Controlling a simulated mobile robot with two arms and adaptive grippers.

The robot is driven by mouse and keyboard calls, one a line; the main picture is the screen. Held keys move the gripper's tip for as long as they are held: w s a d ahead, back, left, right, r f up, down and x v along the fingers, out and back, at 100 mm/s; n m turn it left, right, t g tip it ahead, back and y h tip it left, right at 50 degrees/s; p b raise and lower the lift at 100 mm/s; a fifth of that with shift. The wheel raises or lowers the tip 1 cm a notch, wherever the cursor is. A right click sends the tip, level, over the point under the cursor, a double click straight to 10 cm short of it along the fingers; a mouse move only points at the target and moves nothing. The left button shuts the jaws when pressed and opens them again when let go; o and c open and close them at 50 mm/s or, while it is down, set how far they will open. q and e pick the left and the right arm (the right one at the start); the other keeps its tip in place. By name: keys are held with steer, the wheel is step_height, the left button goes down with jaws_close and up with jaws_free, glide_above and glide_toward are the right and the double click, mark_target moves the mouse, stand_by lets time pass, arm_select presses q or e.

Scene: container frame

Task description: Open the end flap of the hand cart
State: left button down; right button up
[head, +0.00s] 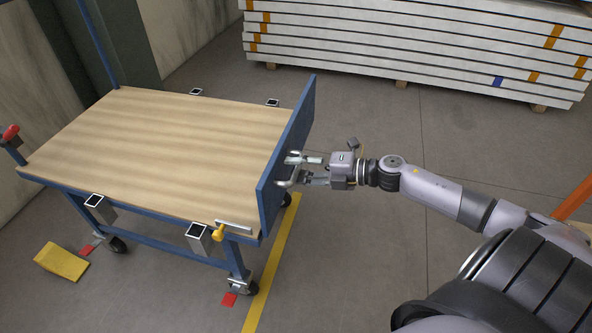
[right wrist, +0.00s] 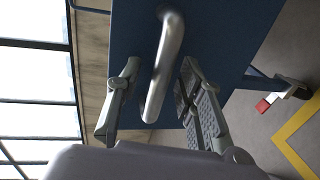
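The hand cart has a wooden deck (head: 160,140) on a blue frame with wheels. Its blue end flap (head: 295,130) stands upright at the cart's right end. A metal handle (head: 284,184) is on the flap's outer face, and it shows in the right wrist view (right wrist: 163,70) as a bent silver bar. My right gripper (head: 304,170) is at the handle, and in the right wrist view its fingers (right wrist: 155,95) are apart, one on each side of the bar. Neither finger clearly touches it. My left gripper is not in view.
A yellow-tipped lever (head: 218,232) sits at the deck's near right corner. A red-knobbed post (head: 10,132) stands at the left corner. Stacked white panels (head: 420,45) lie behind. A yellow object (head: 61,262) lies on the floor at left. Floor right of the flap is mostly clear.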

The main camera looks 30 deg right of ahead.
steer(key=shift+w+a+f, duration=0.1)
steer(key=shift+w+a, duration=0.15)
steer(key=shift+c, duration=0.2)
jaws_close()
stand_by(0.6)
